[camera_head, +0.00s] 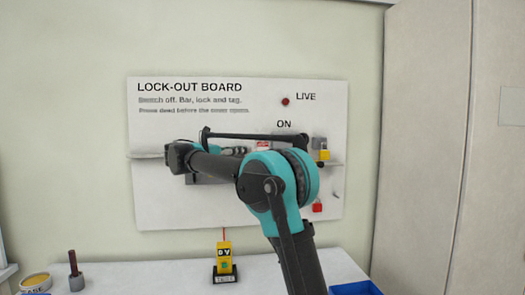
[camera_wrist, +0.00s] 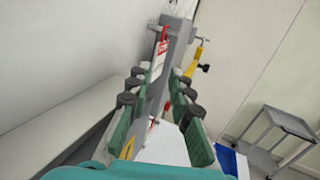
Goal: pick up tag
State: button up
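In the wrist view a white tag (camera_wrist: 156,62) with red marks hangs at a grey bar, near the top centre. My gripper (camera_wrist: 158,78) is open, its two teal fingers apart to the left and right. The tag shows in line with the gap between the fingertips; I cannot tell how far in it reaches.
A yellow tester (camera_head: 224,258) stands on the white bench (camera_head: 155,275). A blue tray (camera_head: 355,288) is at front right. A dark-handled object (camera_head: 74,268) stands at left.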

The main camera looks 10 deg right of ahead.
jog(key=x, duration=0.7)
jog(key=shift+w+d, duration=0.15)
jog(key=shift+d, duration=0.05)
jog(key=shift+c, duration=0.5)
grip_shut()
